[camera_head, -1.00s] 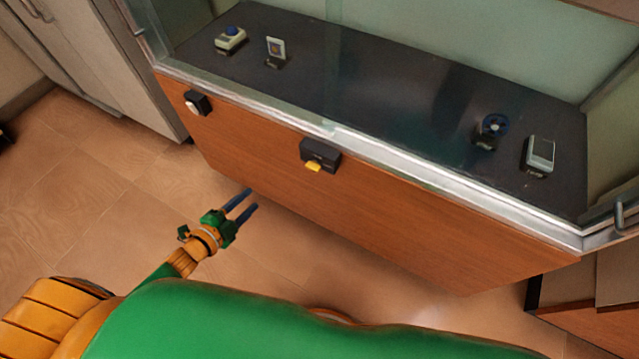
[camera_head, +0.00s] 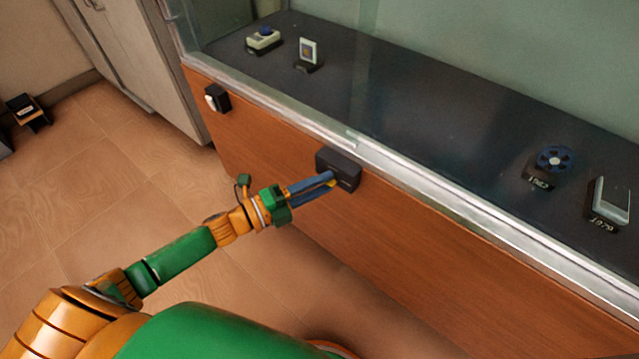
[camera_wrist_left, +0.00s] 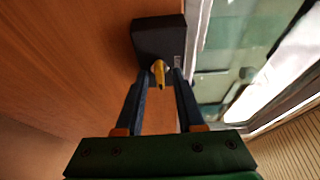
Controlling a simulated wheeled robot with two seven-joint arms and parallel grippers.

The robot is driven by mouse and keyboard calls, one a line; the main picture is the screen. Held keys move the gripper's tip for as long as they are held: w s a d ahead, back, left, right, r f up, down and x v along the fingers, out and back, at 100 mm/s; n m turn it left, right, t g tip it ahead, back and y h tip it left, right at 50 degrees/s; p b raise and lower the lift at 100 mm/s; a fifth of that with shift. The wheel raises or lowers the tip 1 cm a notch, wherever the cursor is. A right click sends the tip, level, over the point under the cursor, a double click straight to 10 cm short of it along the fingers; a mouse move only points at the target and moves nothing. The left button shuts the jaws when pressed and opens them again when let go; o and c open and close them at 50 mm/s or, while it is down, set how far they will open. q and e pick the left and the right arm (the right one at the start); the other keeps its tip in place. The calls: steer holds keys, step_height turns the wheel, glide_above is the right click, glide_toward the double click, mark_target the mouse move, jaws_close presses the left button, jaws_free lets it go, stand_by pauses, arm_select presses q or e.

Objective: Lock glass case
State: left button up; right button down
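The glass case has a wooden front panel (camera_head: 420,255) with a metal frame above it. A black lock box (camera_head: 340,163) sits on the panel just under the frame, and a small yellow key (camera_head: 331,183) sticks out of it. In the left wrist view the lock box (camera_wrist_left: 158,38) and the yellow key (camera_wrist_left: 158,72) are straight ahead. My left gripper (camera_head: 331,180) is at the lock. Its two blue fingers (camera_wrist_left: 161,80) are apart, one on each side of the key, with gaps visible between. The key is partly hidden in the head view. My right gripper is not in view.
A black and white switch (camera_head: 217,98) is on the panel's left end. Grey cabinets (camera_head: 150,60) stand at the left.

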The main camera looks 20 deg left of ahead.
arm_select(q)
jaws_close()
